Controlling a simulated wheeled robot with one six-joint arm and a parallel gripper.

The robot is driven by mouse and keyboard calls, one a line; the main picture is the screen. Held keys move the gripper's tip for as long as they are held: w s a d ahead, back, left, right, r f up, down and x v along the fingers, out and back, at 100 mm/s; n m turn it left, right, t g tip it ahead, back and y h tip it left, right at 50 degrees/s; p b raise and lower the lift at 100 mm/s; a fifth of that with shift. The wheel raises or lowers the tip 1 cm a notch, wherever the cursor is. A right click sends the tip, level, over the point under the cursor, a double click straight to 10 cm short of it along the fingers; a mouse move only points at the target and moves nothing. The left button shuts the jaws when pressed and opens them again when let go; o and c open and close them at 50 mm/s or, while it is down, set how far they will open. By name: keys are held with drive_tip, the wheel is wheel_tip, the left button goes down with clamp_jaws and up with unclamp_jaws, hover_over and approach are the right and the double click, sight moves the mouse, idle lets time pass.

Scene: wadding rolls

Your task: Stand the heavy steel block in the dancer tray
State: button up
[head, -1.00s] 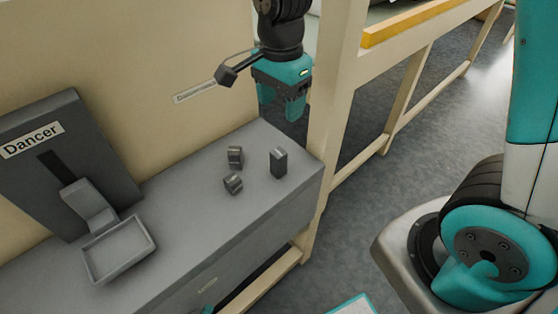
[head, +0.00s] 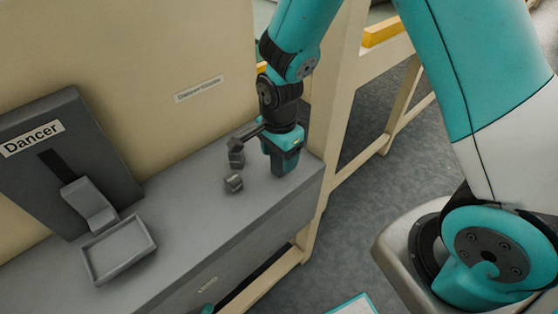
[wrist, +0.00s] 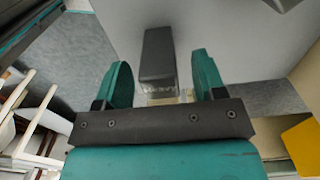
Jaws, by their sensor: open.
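The steel block, a dark grey upright block, shows in the wrist view (wrist: 158,58) between my two teal fingers, with visible gaps on both sides. My gripper (head: 284,168) is open and points down at the right end of the grey bench. In the head view it hides the block. The dancer tray (head: 120,249) is a shallow grey square tray at the left, below the sloping panel labelled "Dancer" (head: 33,139). The tray is empty.
Two small grey metal pieces stand left of my gripper: one (head: 236,160) close by, partly covered by my wrist hardware, and one nearer piece (head: 233,184). The grey bench top (head: 185,215) is clear between them and the tray. A cream post (head: 335,130) rises at the bench's right end.

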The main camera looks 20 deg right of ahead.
wheel_tip(320, 180, down, 2)
drive_tip(key=shift+f, duration=0.2)
clamp_jaws()
drive_tip(key=shift+r, duration=0.1)
